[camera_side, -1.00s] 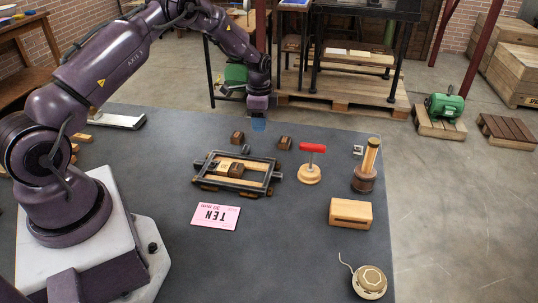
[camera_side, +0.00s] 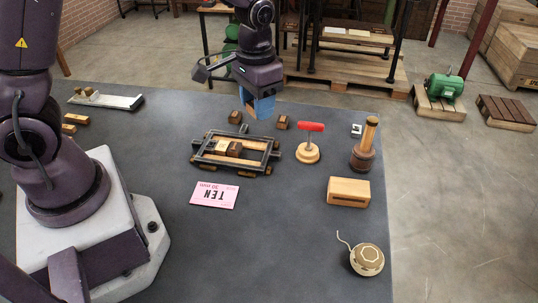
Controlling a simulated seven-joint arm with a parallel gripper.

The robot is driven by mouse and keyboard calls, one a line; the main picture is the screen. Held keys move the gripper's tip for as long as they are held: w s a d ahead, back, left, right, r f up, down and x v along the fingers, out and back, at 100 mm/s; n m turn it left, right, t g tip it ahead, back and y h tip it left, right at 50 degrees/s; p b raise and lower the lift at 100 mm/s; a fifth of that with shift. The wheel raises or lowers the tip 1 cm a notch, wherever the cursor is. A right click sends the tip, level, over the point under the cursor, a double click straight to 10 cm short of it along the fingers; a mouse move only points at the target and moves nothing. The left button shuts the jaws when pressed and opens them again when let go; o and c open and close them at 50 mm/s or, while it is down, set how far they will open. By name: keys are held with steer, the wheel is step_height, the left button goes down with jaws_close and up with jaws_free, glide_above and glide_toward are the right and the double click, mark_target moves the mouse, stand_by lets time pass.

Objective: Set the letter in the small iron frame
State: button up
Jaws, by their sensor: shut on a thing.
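The small iron frame (camera_side: 270,157) lies on the dark table, left of centre, with a wooden letter block (camera_side: 234,149) and a lighter piece beside it inside. My gripper (camera_side: 261,112) points down behind the frame, its blue fingers apart from it. The fingers are shut on a small letter block, which they almost wholly hide. Two more dark wooden blocks stand behind the frame, one left (camera_side: 234,117) and one right (camera_side: 282,122) of my gripper. A small dark piece lies just behind the frame's back bar.
Bare table surrounds the card.

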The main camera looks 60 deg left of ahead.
steer(key=s+a+f+m, duration=0.3)
steer(key=s+m, duration=0.1)
steer(key=s, duration=0.2)
steer(key=s+a+f+m, duration=0.2)
steer(key=s+f+m, duration=0.15)
steer(key=s, duration=0.25)
steer(key=m, duration=0.2)
glide_above(246, 155)
steer(key=f, duration=0.8)
steer(key=shift+s+f, duration=0.2)
steer(key=shift+f, duration=0.1)
steer(key=shift+w+f, duration=0.15)
steer(key=shift+f, duration=1.85)
steer(key=shift+c, duration=0.3)
steer(key=shift+f, duration=0.15)
